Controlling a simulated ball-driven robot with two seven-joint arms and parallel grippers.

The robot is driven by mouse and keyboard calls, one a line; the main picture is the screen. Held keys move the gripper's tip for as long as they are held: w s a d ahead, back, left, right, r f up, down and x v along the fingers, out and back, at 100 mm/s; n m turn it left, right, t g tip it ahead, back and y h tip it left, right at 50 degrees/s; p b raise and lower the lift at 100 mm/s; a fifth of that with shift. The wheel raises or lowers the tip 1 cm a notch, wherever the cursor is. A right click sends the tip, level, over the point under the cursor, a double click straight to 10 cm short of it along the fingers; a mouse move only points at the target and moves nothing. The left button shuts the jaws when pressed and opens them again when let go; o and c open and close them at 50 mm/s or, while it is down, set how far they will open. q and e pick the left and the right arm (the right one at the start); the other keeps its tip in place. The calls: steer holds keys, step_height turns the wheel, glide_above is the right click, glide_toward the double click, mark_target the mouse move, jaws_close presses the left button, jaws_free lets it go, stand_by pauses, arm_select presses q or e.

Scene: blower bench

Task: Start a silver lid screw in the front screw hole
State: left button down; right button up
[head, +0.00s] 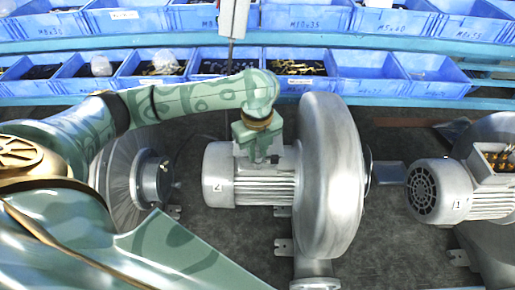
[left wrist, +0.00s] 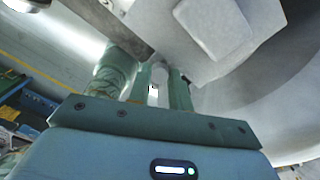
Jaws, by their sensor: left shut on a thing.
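In the head view my left gripper (head: 260,157) points down over the top of the silver motor marked 2 (head: 222,178), at its terminal box. The left wrist view shows its two green fingers (left wrist: 159,82) close together with a small pale piece between them, which fits a silver lid screw but is too small to make out. The fingertips are next to a grey box-like part with a raised square face (left wrist: 212,28). The front screw hole cannot be made out; the gripper hides much of the box. My right gripper is not in view.
The large round blower housing (head: 328,175) stands right of the motor. Another motor, marked 1 (head: 437,190), has an open terminal box (head: 495,160) at the right. Blue bins (head: 362,88) line the shelves behind. Dark bench surface shows between the blowers.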

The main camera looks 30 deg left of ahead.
arm_select(q)
steer(key=m+p, duration=0.1)
steer(key=m, duration=0.2)
steer(key=shift+r, duration=0.1)
steer(key=shift+w+m, duration=0.1)
steer(key=shift+m, duration=0.9)
steer(key=m, duration=2)
steer(key=c, duration=1.6)
jaws_free()
steer(key=shift+o, duration=0.2)
steer(key=shift+a, duration=0.2)
